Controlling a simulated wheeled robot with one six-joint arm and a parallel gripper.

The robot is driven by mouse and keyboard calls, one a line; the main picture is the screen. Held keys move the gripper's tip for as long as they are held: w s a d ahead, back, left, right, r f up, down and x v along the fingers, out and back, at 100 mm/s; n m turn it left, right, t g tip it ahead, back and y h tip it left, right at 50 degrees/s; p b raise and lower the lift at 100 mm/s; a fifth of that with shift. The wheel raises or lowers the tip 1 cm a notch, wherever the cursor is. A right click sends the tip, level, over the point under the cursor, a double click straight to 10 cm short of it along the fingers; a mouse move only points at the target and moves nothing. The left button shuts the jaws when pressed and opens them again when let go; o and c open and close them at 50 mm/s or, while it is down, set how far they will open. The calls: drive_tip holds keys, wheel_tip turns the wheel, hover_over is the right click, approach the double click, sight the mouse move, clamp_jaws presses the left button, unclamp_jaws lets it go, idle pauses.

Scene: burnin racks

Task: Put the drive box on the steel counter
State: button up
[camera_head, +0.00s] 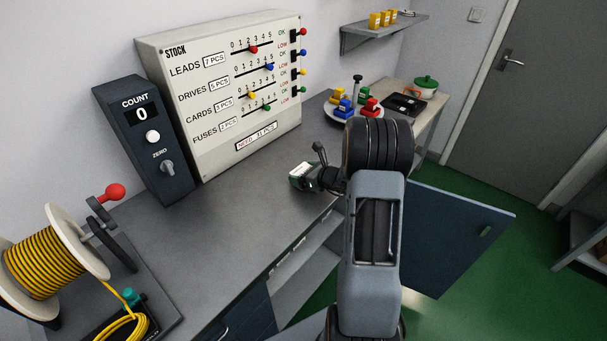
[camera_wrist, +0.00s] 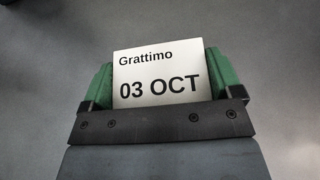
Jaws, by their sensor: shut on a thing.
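The drive box (camera_head: 302,174), small and green with a white label, is at the end of my arm in the head view. In the wrist view the box (camera_wrist: 158,78) shows its label, "Grattimo 03 OCT", between green sides. My gripper (camera_head: 314,178) is shut on it; in the wrist view the gripper (camera_wrist: 160,98) has a dark jaw at each side of the box. The grey steel counter (camera_head: 225,215) lies under the box, near its front edge. I cannot tell whether the box touches the counter. My arm hides part of the counter to the right.
A stock panel (camera_head: 225,90) and a count display (camera_head: 146,140) stand along the wall. A cable reel (camera_head: 45,260) is at the left. A round tray (camera_head: 340,112) with coloured pieces is beyond my arm. An open cabinet door (camera_head: 450,230) sticks out at right. The middle counter is clear.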

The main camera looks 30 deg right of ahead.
drive_tip(key=shift+f, duration=0.2)
drive_tip(key=shift+f, duration=0.1)
drive_tip(key=shift+f+b, duration=0.15)
drive_tip(key=shift+b, duration=0.15)
drive_tip(key=o, duration=0.8)
